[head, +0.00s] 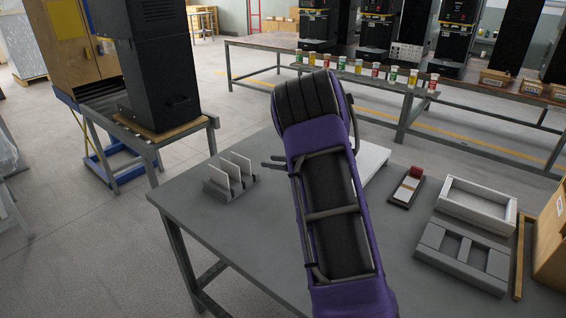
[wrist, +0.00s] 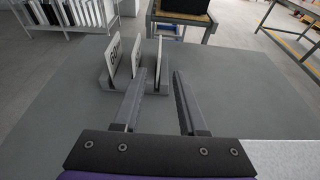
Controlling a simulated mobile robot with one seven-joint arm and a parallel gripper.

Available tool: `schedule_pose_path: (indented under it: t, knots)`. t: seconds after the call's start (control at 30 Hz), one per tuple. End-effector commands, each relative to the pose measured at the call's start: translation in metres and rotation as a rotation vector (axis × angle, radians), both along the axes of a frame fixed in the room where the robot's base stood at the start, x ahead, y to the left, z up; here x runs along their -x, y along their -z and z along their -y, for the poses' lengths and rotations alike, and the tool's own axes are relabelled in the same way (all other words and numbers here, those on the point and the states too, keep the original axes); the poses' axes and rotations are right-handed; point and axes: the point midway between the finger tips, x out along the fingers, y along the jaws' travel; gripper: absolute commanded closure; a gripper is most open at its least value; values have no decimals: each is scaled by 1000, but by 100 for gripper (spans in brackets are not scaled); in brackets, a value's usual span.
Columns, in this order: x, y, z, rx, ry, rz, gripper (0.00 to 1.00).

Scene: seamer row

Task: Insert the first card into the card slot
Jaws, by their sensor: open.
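Several thin white cards stand upright in a grey rack (head: 217,190) on the left of the table in the head view. In the wrist view the rack (wrist: 105,80) is straight ahead, with a card with dark print (wrist: 113,55) at the left, a middle card (wrist: 137,55) and a right card (wrist: 158,60). My gripper (head: 268,161) is open and empty, just right of the rack in the head view. In the wrist view my gripper's fingers (wrist: 160,82) point at the rack, the left one close to it. I cannot tell which thing is the card slot.
A small dark holder with a red-topped piece (head: 407,186) lies right of my arm. A white tray (head: 476,203) and a grey two-pocket fixture (head: 462,256) are further right. A white slab (head: 372,160) is partly hidden behind my arm. The table's front left is clear.

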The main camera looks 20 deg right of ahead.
Motion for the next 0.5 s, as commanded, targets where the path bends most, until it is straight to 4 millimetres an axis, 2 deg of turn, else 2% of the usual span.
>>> schedule_pose_path:
  t: [0.1,0.2,0.5]
  knots:
    - [17,-6,12,0,2,0,59]
    - [25,-10,17,-1,0,1,59]
    - [31,-11,20,0,-1,0,59]
